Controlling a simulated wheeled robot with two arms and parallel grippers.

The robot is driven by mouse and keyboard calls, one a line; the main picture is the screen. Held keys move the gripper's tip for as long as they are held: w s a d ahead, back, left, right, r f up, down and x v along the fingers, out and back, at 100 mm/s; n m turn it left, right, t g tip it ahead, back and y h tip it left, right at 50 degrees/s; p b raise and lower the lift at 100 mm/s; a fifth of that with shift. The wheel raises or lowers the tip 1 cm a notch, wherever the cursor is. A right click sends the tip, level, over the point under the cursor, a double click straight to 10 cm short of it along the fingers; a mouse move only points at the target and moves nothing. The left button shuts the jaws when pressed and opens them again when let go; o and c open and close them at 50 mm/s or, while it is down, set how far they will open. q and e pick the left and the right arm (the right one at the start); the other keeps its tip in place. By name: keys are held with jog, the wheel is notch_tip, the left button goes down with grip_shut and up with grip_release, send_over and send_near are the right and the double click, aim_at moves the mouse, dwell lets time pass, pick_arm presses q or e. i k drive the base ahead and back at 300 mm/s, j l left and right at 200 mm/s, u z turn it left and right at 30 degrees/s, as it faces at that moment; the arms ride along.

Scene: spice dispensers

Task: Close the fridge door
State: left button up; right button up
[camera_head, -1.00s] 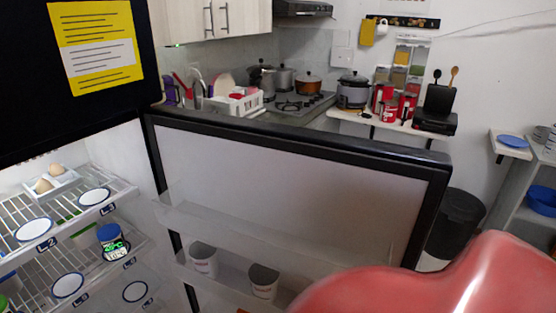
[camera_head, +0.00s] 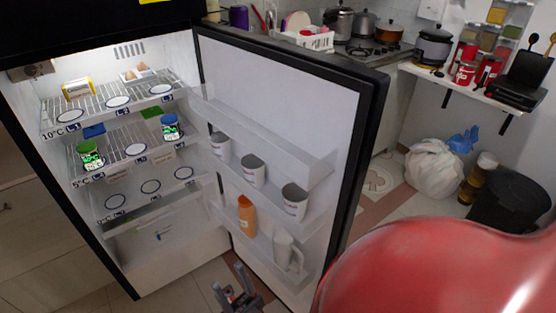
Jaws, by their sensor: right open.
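The fridge (camera_head: 185,243) stands at the left with its lit inside showing. Its door (camera_head: 290,90) is wide open, swung out to the right, with its inner face and shelves towards me. My right gripper (camera_head: 232,283) is low at the bottom of the view, open and empty, in front of the door's lower part. I cannot tell whether it touches the door. My red arm covers the lower right. My left gripper is not in view.
White cups (camera_head: 253,171), an orange bottle (camera_head: 247,215) and a white jug (camera_head: 287,252) stand in the door shelves. Jars (camera_head: 170,127) stand on the fridge racks. A white bag (camera_head: 434,170) and a black bin (camera_head: 508,203) are on the floor beyond the door.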

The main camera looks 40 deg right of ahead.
aim_at(314, 117)
jog(key=k+l+u, duration=0.1)
jog(key=k+l, duration=0.15)
jog(key=l, duration=0.25)
jog(key=k+l+u, duration=0.15)
jog(key=l, duration=0.3)
jog(key=k+l+u, duration=0.1)
jog(key=k+l, duration=0.25)
jog(key=l+u, duration=0.15)
jog(key=l, duration=0.75)
jog(key=l+u, duration=0.1)
jog(key=l, duration=0.85)
jog(key=k+l+u, duration=0.15)
jog(key=l, duration=0.75)
jog(key=k+l+u, duration=0.15)
jog(key=l, duration=0.25)
jog(key=k+l+u, duration=0.1)
jog(key=l, duration=0.3)
